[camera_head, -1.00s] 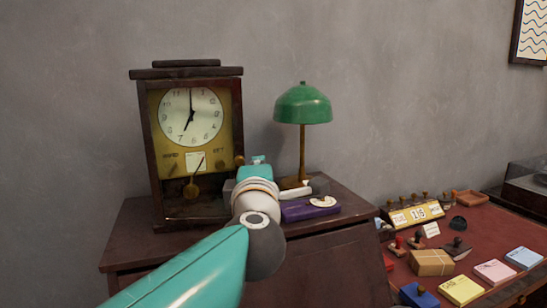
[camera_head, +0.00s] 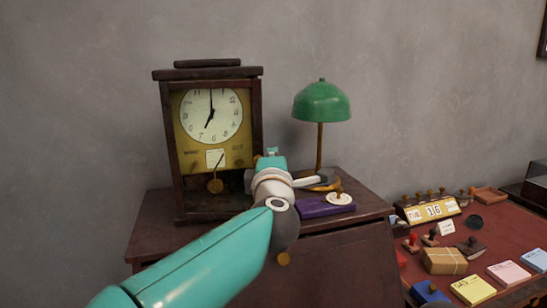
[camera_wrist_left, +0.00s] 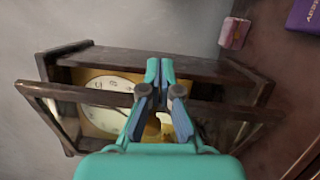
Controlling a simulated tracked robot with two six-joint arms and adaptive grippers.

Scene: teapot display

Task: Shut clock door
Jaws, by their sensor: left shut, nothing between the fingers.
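The clock (camera_head: 211,115) stands on the dark cabinet, with a white dial, a brass panel and a pendulum (camera_head: 215,186). In the left wrist view its dial (camera_wrist_left: 104,84) shows behind the dark wooden door frame (camera_wrist_left: 70,92). That frame stands apart from the case at the left side, so the door looks ajar; its gap is hard to judge in the head view. My left gripper (camera_head: 268,154) is at the clock's lower right side, its fingers largely hidden there by my wrist. In the left wrist view the gripper (camera_wrist_left: 160,62) is shut and empty, its fingers overlapping the door frame.
A green lamp (camera_head: 321,101) and a purple box (camera_head: 325,206) stand right of my gripper on the cabinet top (camera_head: 160,225). A red-topped desk with stamps, a parcel (camera_head: 445,261) and note pads lies further right. The wall behind is bare.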

